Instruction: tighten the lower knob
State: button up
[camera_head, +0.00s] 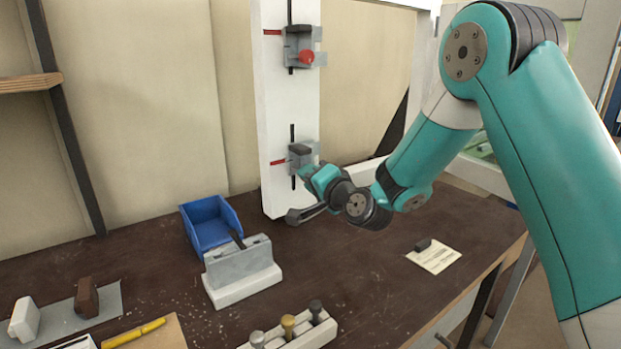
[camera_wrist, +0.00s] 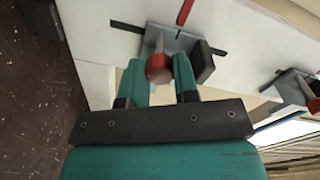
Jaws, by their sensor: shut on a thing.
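The lower clamp (camera_head: 300,153) sits on the white upright profile (camera_head: 273,110), beside a red mark. Its red lower knob (camera_wrist: 158,68) shows in the wrist view between the two teal fingers of my gripper (camera_wrist: 159,80). My gripper is shut on this knob. In the head view my gripper (camera_head: 309,172) reaches the lower clamp from the right and hides the knob. The upper clamp (camera_head: 298,45) with its red upper knob (camera_head: 306,57) is higher on the same profile, and it also shows at the right of the wrist view (camera_wrist: 292,86).
Below on the dark bench (camera_head: 370,270) stand a blue bin (camera_head: 205,228), a grey vise-like block (camera_head: 240,268) on a white base, and a white rack (camera_head: 315,332) with several knobbed pegs. A paper (camera_head: 433,257) with a small dark block lies at the right.

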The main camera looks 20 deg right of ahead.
jog(key=o, duration=0.9)
jog(key=shift+o, duration=0.2)
jog(key=b+v, duration=1.5)
jog(key=v, duration=0.2)
jog(key=shift+s, duration=0.25)
